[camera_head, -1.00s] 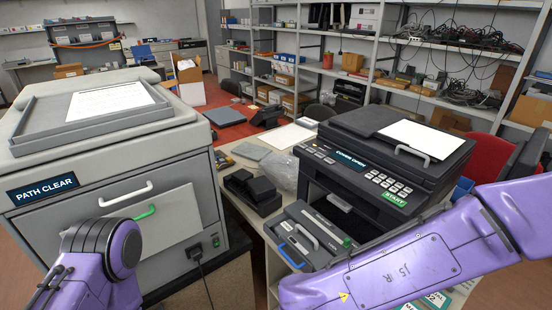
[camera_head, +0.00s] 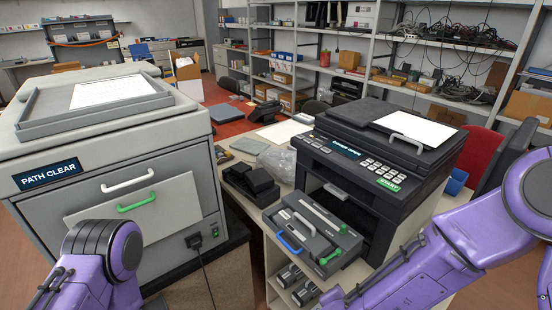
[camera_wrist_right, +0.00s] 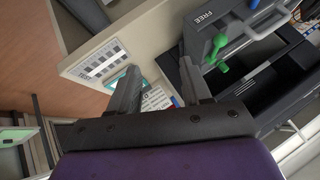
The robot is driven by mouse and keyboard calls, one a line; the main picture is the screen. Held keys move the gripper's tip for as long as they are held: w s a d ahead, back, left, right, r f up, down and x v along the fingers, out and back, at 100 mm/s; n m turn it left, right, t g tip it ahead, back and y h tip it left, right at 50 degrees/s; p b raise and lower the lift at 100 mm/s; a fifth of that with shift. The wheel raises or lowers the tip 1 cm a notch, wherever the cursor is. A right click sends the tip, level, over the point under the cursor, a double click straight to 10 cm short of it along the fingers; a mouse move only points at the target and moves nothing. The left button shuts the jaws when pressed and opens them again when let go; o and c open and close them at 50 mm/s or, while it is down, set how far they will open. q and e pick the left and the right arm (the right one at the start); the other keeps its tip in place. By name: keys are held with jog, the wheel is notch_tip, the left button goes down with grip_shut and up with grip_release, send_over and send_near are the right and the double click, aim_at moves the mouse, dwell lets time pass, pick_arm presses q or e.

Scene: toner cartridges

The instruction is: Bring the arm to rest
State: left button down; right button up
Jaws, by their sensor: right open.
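My right arm (camera_head: 440,250) comes in from the right in the head view; its gripper is out of that frame. In the right wrist view my right gripper (camera_wrist_right: 160,90) is open, with nothing between its fingers. It points toward the front of the printer stand and is apart from the printer. The black printer (camera_head: 375,175) has its drawer (camera_head: 312,232) pulled out, with a blue handle and a green lever on it. My left arm (camera_head: 95,260) shows at the lower left; its gripper is not visible.
A large grey machine (camera_head: 110,130) labelled PATH CLEAR stands at the left. Spare cartridges (camera_head: 290,275) sit on a shelf under the drawer. A black device (camera_head: 250,183) and a clear plastic bag (camera_head: 279,160) lie on the table. Shelving stands behind.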

jog(key=s+d+f+n+g+b, duration=0.15)
jog(key=s+d+f, duration=0.25)
jog(key=f, duration=0.5)
jog(key=s+d+f+n+g+b, duration=0.1)
jog(key=s+d+f+n+b, duration=0.3)
jog(key=f, duration=0.5)
jog(key=s+d+f+g, duration=0.1)
jog(key=s+d+f, duration=0.2)
jog(key=s, duration=0.3)
jog(key=s+d+f+g, duration=0.1)
jog(key=s+d+f, duration=0.3)
jog(key=s, duration=0.2)
jog(key=shift+f+b, duration=0.35)
jog(key=shift+b, duration=0.1)
